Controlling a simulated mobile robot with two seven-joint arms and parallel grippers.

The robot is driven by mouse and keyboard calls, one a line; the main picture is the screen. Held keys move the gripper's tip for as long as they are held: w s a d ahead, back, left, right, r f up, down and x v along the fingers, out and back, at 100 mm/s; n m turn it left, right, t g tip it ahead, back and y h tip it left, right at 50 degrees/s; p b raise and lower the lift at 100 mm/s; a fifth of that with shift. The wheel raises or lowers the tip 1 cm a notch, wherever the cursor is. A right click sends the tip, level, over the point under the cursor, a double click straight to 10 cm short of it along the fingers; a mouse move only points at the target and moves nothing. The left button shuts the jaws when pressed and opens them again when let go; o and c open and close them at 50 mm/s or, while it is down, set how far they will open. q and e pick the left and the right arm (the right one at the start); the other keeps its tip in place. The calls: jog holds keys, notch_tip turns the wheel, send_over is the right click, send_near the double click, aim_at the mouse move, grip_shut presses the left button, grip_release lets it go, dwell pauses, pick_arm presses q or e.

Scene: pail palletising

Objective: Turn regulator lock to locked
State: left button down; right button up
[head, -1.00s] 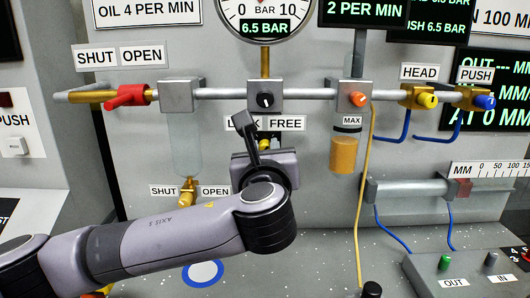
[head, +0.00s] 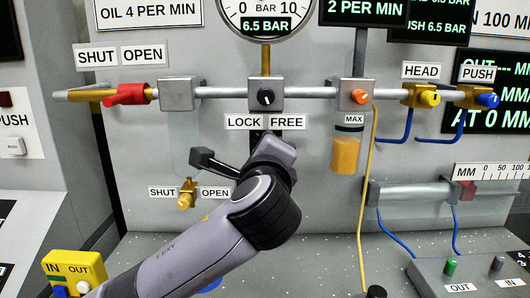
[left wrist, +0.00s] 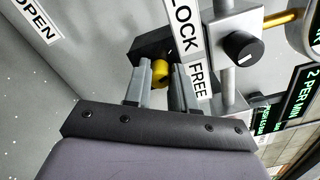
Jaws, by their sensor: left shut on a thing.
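The regulator lock is a yellow knob (left wrist: 162,72) below the LOCK FREE label (head: 265,122). In the left wrist view it sits between the two grey fingers of my left gripper (left wrist: 163,84), which is shut on it. In the head view my left gripper (head: 268,146) and wrist cover the knob, so its setting cannot be read. The label also shows beside the fingers in the left wrist view (left wrist: 188,45). The black regulator dial (head: 265,97) is just above the label on a grey block. My right gripper is not in view.
A red lever (head: 127,95) is at the left of the pipe, and a brass drain valve (head: 186,196) is left of my wrist. A clear tube with amber fluid (head: 345,155) and a thin yellow hose (head: 365,200) are close on the right.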

pick_arm(q)
jog(key=shift+n, duration=1.9)
jog(key=c, duration=0.9)
grip_release()
jog(key=shift+s+b, duration=0.9)
jog(key=shift+s, duration=2.7)
